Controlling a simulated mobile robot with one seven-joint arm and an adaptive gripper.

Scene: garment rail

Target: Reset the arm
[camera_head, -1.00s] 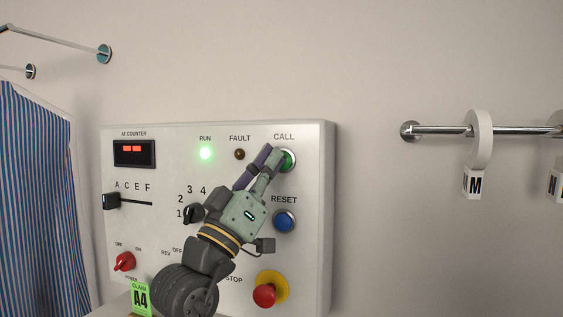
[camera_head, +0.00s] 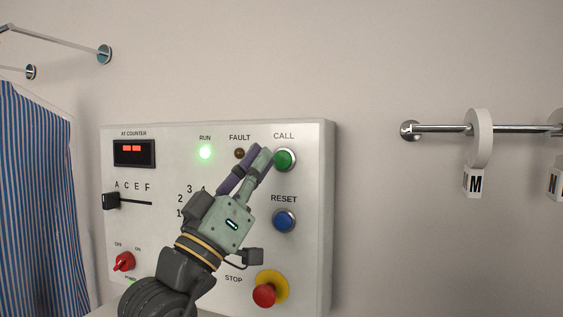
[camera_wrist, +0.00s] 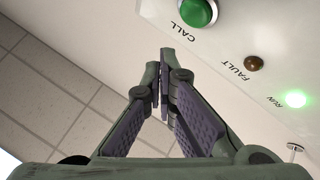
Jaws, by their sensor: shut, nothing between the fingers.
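My gripper (camera_head: 264,152) is shut and empty in front of the control panel (camera_head: 318,200), its fingertips just left of the green CALL button (camera_head: 285,159). In the wrist view the two fingertips of my gripper (camera_wrist: 165,80) meet, and the CALL button (camera_wrist: 197,12) shows beyond them, apart from the tips. The blue RESET button (camera_head: 284,221) is below CALL. My arm reaches up from the bottom of the head view and hides part of the numbered dial.
The RUN lamp (camera_head: 205,152) glows green; the FAULT lamp (camera_head: 239,153) is dark. A red stop knob (camera_head: 264,295) sits low on the panel. A striped garment (camera_head: 40,190) hangs left. A rail (camera_head: 440,129) with an M tag (camera_head: 475,183) is right.

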